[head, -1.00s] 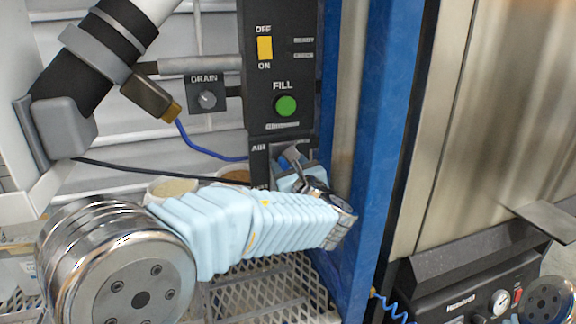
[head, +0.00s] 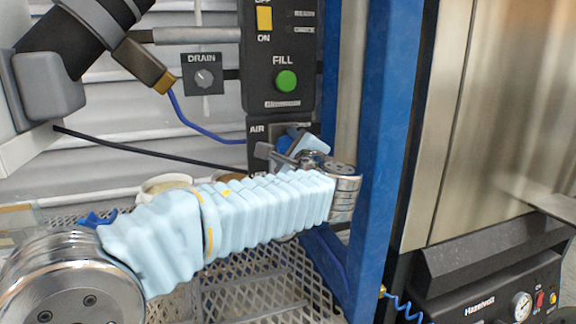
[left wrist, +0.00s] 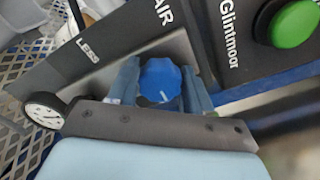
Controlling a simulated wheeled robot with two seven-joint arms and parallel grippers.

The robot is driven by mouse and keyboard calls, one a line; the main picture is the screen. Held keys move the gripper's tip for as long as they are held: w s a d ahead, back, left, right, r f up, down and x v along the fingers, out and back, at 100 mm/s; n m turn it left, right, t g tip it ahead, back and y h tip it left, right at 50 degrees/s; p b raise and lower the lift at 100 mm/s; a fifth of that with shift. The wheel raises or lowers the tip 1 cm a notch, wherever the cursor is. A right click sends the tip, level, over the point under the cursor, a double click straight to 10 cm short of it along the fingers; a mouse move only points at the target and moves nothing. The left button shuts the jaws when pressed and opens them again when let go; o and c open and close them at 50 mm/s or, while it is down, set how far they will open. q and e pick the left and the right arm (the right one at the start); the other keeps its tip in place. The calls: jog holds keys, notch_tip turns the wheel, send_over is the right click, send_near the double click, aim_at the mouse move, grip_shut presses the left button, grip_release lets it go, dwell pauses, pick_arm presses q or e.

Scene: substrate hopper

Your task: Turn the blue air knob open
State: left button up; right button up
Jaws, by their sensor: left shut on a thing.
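The blue air knob (left wrist: 160,80) sits on the dark AIR panel (left wrist: 100,52) and shows in the left wrist view, with a pale line on its face. My left gripper (left wrist: 160,86) has one finger on each side of the knob and is shut on it. My left arm comes in from the lower left in a pale blue sleeve. My right gripper is not in view.
Above the AIR panel are the green FILL button (head: 286,81) and the yellow OFF/ON switch (head: 264,18). The DRAIN knob (head: 204,76) is to the left. A blue post (head: 385,150) stands close on the right. A round gauge (left wrist: 44,109) is beside the panel.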

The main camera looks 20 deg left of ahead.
pick_arm(q)
jog(key=n+b, duration=0.2)
jog(key=b, duration=0.1)
jog(key=n+b, duration=0.3)
jog(key=shift+a+f+n, duration=0.1)
jog(key=shift+f+n, duration=0.2)
jog(key=shift+f, duration=0.1)
jog(key=shift+r+n+b, duration=0.2)
jog(key=shift+n+b, duration=1.4)
jog(key=shift+n, duration=0.3)
jog(key=o, duration=1)
jog(key=shift+o, duration=0.2)
jog(key=shift+r, duration=0.1)
jog(key=v, duration=1.4)
jog(key=shift+p, duration=0.3)
